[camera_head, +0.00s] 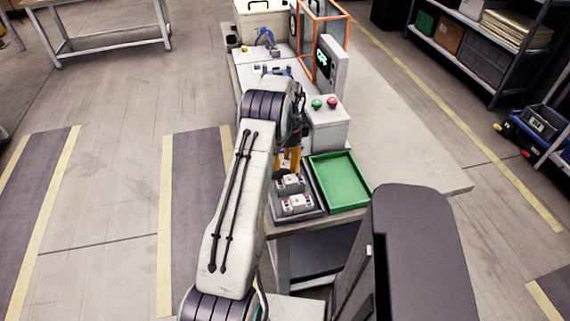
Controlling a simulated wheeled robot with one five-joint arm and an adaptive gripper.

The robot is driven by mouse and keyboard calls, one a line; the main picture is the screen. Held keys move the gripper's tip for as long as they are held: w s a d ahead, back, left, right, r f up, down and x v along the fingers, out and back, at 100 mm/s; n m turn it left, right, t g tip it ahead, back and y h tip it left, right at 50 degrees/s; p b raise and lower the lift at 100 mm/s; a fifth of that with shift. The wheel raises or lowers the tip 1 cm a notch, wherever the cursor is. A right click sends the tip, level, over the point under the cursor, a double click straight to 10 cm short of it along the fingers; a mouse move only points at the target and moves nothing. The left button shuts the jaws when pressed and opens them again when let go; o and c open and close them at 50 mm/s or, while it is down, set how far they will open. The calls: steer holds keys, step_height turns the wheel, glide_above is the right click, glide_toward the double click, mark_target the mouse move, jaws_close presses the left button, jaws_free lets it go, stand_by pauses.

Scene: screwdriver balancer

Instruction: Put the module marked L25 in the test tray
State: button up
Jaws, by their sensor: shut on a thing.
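My gripper (289,160), with orange-yellow fingers, is low over the far part of a dark holder (313,205) on the bench. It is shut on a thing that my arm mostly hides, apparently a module. Two light grey modules with small red marks show in the holder nearer to me: one module (290,184) just below the fingers and another module (297,204) at the near end. Their markings are too small to read, so I cannot tell which is L25. An empty green tray (342,180) lies just right of the holder; no label shows on it.
Behind the green tray stands a grey box with a green and a red button (331,103). A display panel (330,64) and an orange-framed enclosure (349,17) stand further back. The bench (405,150) is bare to the right. Shelves (490,55) stand at far right.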

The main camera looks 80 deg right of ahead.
steer(key=o, duration=1.2)
steer(key=r, duration=0.4)
steer(key=d+r, duration=0.1)
steer(key=r, duration=0.3)
steer(key=d+r, duration=0.1)
steer(key=r, duration=0.3)
steer(key=shift+d, duration=0.1)
